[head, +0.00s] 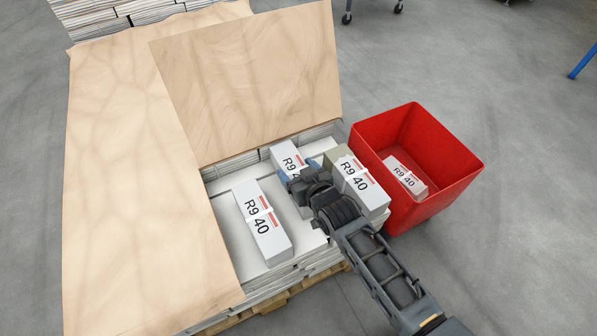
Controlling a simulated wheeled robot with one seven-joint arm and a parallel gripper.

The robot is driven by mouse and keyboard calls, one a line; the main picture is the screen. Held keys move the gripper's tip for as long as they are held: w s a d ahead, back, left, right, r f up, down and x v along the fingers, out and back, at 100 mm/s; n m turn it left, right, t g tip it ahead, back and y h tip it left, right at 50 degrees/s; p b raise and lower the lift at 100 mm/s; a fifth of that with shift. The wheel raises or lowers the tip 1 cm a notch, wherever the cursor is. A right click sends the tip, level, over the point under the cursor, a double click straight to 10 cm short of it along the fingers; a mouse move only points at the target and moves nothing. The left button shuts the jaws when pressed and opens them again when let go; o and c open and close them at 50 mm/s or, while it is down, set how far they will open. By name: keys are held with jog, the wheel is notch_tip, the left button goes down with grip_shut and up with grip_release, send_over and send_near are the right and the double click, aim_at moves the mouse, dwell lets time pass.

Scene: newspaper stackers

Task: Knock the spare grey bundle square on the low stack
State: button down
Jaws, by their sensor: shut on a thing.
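The low stack (226,185) of white paper layers shows in the gap between tan sheets. Several pale grey bundles with white labels reading R9 40 are on it. One bundle (270,235) lies at the front left, slightly turned. A back bundle (288,155) is partly hidden by my gripper (299,171), whose blue fingertips are on either side of its near end, shut on it. Another bundle (367,192) stands at the right edge, close beside the gripper. I cannot tell from the look which bundle is the spare one.
A red bin (446,185) with a labelled bundle (404,177) inside stands just right of the stack. Tan sheets (250,80) cover the pallet's back and left. Wooden pallet edges (270,303) show at the front. Floor is clear right and front.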

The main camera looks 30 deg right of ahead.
jog(key=shift+w+r+b, duration=0.2)
jog(key=shift+w+b, duration=0.15)
jog(key=shift+w, duration=0.6)
dwell(1.0)
jog(key=shift+s, duration=0.1)
jog(key=shift+s+p, duration=0.9)
jog(key=shift+s, duration=0.75)
jog(key=shift+r, duration=0.1)
jog(key=shift+r+p, duration=2.65)
jog(key=shift+r, duration=0.2)
